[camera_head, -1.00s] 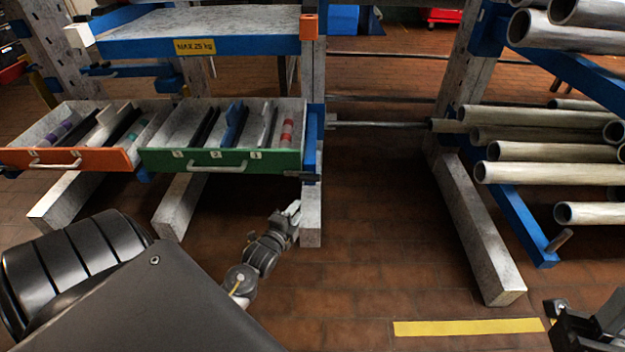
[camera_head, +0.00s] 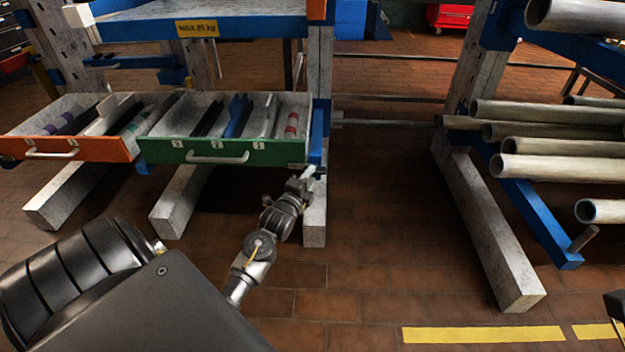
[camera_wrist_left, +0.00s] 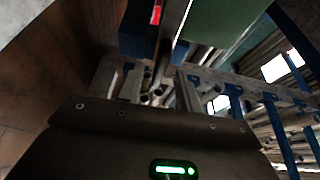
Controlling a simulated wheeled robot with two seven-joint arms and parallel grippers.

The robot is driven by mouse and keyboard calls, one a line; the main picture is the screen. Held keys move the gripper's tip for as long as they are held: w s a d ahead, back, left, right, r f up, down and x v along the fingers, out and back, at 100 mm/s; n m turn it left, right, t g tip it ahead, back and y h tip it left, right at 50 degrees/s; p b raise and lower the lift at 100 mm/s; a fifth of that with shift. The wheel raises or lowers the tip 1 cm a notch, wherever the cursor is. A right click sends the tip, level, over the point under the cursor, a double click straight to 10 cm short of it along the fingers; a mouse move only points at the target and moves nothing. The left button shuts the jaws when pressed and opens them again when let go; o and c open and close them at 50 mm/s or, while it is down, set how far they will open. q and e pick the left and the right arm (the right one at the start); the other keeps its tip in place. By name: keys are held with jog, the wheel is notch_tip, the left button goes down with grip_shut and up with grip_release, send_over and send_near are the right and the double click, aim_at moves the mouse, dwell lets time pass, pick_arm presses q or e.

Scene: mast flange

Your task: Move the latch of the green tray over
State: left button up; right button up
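The green tray (camera_head: 222,151) is a grey drawer with a green front and a white handle, below the shelf at left. Its latch (camera_head: 297,166) seems to be the small dark piece at the front's lower right corner, partly hidden by my gripper. My left gripper (camera_head: 307,176) is just below that corner, pointing up toward it; I cannot tell if it touches. In the left wrist view, its fingers (camera_wrist_left: 160,88) stand apart, with a narrow grey part between or behind them. The green front (camera_wrist_left: 225,22) shows above right there. Only a dark sliver shows at the head view's right edge, perhaps my right gripper.
An orange-fronted tray (camera_head: 75,149) stands left of the green one. A blue-edged shelf (camera_head: 200,27) is above both. A blue upright (camera_head: 317,130) is close right of the green tray. Grey pipes (camera_head: 560,146) lie on a rack at right. The floor between the racks is clear.

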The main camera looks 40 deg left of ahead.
pick_arm(q)
jog(key=shift+x, duration=1.05)
grip_shut()
